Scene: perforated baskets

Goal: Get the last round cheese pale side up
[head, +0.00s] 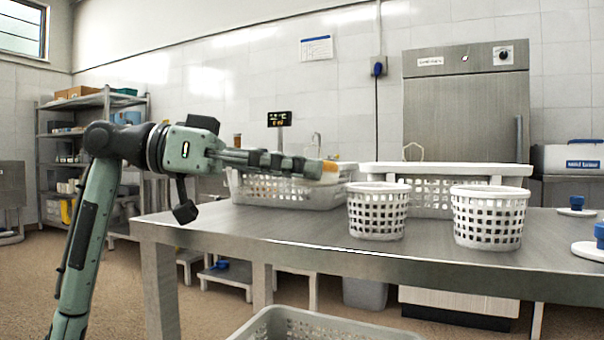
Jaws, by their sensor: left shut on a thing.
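My left gripper (314,168) reaches in from the left above the steel table, level and pointing right. It is shut on a small round cheese (330,172) at its fingertips. The cheese shows an orange-yellow part and a pale part; the fingers hide much of it, and I cannot tell exactly how it is turned. Two white round perforated baskets, the left one (378,222) and the right one (490,225), stand upright on the table to the right of the gripper. Their insides are hidden from this low angle. My right gripper is not in view.
A grey perforated crate (265,190) stands on the table behind my gripper. A white perforated crate (425,192) with a pale board (445,169) above it stands behind the baskets. Blue-knobbed items (577,203) sit at the right. Another crate (275,318) is below the table's front edge.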

